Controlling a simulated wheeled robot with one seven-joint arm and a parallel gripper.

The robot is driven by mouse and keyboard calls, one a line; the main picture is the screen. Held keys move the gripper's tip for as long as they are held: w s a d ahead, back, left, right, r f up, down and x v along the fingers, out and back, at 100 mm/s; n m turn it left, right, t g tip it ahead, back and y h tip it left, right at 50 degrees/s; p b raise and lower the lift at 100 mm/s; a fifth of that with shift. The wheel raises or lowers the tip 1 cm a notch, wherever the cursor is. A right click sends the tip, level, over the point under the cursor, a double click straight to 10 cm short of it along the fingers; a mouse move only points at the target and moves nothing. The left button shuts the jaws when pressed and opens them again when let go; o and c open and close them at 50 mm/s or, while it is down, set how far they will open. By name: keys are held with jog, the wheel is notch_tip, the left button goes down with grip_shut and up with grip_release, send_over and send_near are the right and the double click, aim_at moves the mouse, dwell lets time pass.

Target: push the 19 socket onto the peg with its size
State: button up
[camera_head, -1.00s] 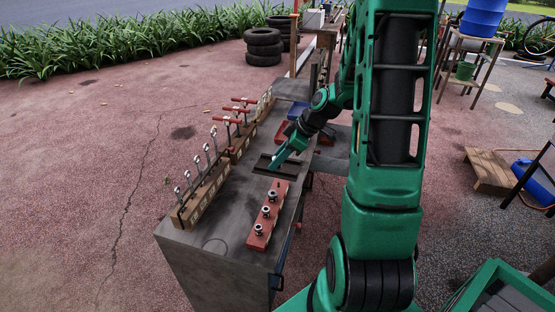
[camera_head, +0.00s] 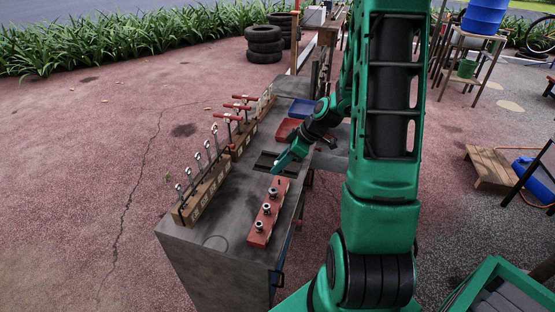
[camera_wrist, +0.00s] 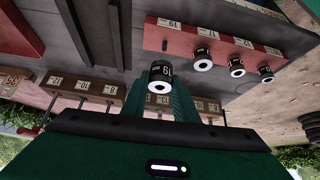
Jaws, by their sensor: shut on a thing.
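My gripper (camera_wrist: 160,100) is shut on the black 19 socket (camera_wrist: 160,72), whose printed number shows upside down in the wrist view. The socket's pale open end faces the wrist camera. The red rail (camera_wrist: 208,36) carries several size labels. Three dark sockets sit on it, and a bare peg (camera_wrist: 165,45) stands by the label reading 19 (camera_wrist: 169,22). The held socket is apart from that peg. In the head view my gripper (camera_head: 276,171) is just beyond the far end of the red rail (camera_head: 259,238); the held socket is too small to make out there.
A wooden rack (camera_head: 205,193) with upright wrenches and red-handled tools runs along the bench's left edge. A dark shallow tray (camera_head: 264,160) lies beside the gripper. Red (camera_head: 287,130) and blue (camera_head: 302,110) bins stand farther back. The near bench top is clear.

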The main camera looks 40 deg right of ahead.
jog(key=shift+f, duration=1.2)
jog(key=shift+s+f, duration=0.1)
jog(key=shift+f, duration=1.4)
dwell(1.0)
jog(key=o, duration=1.2)
jog(key=shift+f, duration=0.1)
jog(key=shift+c, duration=0.2)
jog(key=v, duration=1)
jog(key=shift+r, duration=0.3)
jog(key=shift+s+d, duration=0.1)
